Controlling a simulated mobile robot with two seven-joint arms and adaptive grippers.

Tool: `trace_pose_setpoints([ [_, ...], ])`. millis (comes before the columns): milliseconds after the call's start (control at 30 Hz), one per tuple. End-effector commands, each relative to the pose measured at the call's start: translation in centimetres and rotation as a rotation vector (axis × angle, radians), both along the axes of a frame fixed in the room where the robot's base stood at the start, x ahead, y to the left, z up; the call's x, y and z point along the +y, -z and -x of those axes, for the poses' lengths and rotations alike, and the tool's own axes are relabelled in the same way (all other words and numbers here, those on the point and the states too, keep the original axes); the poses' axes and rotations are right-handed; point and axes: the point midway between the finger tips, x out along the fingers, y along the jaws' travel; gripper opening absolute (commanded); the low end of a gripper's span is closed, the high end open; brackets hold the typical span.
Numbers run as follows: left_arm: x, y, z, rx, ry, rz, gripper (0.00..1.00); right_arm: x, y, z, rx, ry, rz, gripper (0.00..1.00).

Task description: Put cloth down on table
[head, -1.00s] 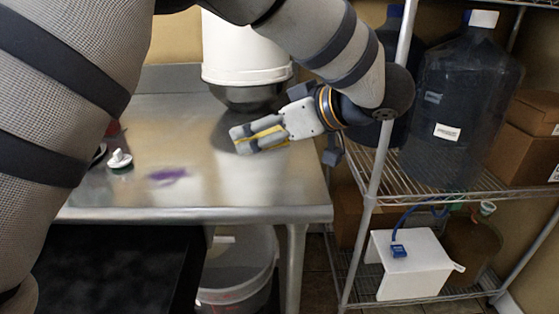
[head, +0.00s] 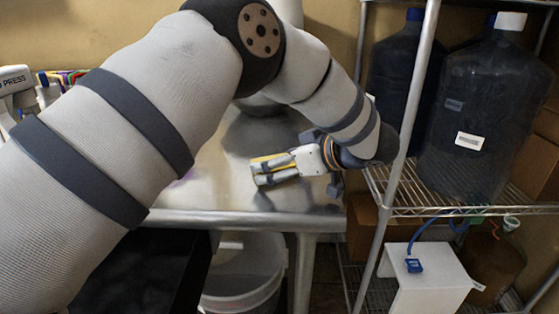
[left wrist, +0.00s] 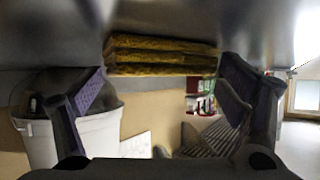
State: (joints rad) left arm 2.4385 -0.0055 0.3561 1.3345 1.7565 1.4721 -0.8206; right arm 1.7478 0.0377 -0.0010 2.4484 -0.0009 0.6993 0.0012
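The cloth (left wrist: 160,57) is a folded yellow-brown stack between the two fingers of my left gripper in the left wrist view. The finger pads sit against or very close to its two ends. In the head view, my left gripper (head: 275,170) points left over the right part of the steel table (head: 235,215), near its front edge. A yellow strip of the cloth shows between the grey fingers. A dark reflection lies below it on the table; I cannot tell whether the cloth touches the surface. My right gripper is not in view.
A wire shelf (head: 450,205) with dark water jugs (head: 470,110) stands close on the right. A bucket (head: 245,275) is under the table. My arm hides much of the table's left side. The table around the gripper is clear.

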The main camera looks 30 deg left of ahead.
Motion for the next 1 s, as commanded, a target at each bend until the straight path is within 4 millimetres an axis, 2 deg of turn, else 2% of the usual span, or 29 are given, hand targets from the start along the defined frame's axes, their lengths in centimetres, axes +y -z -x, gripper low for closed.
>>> trace_pose_setpoints([
  [433,-0.3,-0.6,0.0,-0.002,0.001,0.0,1.0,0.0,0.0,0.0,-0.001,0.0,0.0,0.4],
  [800,-8.4,-4.8,1.2,0.0,0.001,0.001,1.0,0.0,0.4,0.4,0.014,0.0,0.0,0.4],
  [1000,-10.3,-6.0,1.5,0.001,0.0,0.0,1.0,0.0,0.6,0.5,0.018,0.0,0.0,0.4],
])
